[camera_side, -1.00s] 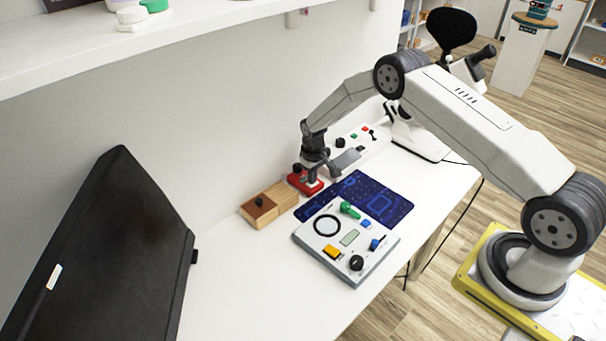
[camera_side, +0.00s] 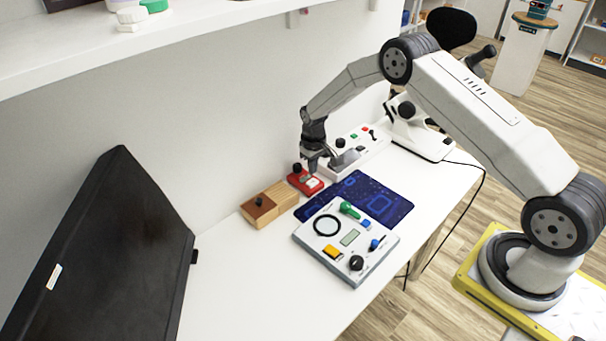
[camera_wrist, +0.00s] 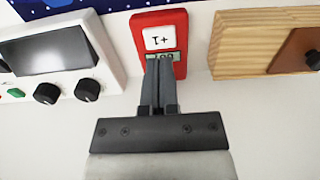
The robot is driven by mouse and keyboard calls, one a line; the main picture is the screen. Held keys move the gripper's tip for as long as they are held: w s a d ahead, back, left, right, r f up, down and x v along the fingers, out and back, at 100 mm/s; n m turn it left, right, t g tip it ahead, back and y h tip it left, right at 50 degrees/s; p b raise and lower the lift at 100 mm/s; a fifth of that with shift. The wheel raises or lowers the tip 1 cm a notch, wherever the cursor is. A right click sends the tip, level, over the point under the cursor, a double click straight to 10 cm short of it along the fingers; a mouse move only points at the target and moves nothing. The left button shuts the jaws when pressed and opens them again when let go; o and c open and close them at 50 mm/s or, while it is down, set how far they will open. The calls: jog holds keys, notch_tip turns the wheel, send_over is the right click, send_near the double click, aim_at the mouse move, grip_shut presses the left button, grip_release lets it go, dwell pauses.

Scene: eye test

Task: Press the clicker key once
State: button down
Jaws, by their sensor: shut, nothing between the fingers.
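The clicker is a small red box (camera_side: 296,180) on the white table in the side view. Its white key (camera_side: 313,183) is uncovered there. In the wrist view the red clicker (camera_wrist: 139,22) is at the top middle, and its white key (camera_wrist: 158,38), marked "+1", appears upside down. A small display (camera_wrist: 174,57) lies on the gripper side of the key, partly hidden by my fingers. My gripper (camera_side: 312,170) is shut and empty, pointing down above the clicker, apart from the key. In the wrist view my gripper's fingertips (camera_wrist: 160,63) overlap the display.
A wooden block with a dark knob (camera_side: 281,193) sits left of the clicker. A blue mat (camera_side: 392,208) and a grey control board (camera_side: 305,240) lie nearer. A black screen (camera_side: 110,250) stands at left.

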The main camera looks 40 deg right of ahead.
aim_at(313, 182)
jog(key=shift+r, duration=2)
jog(key=shift+r, duration=1.15)
dwell(4.8)
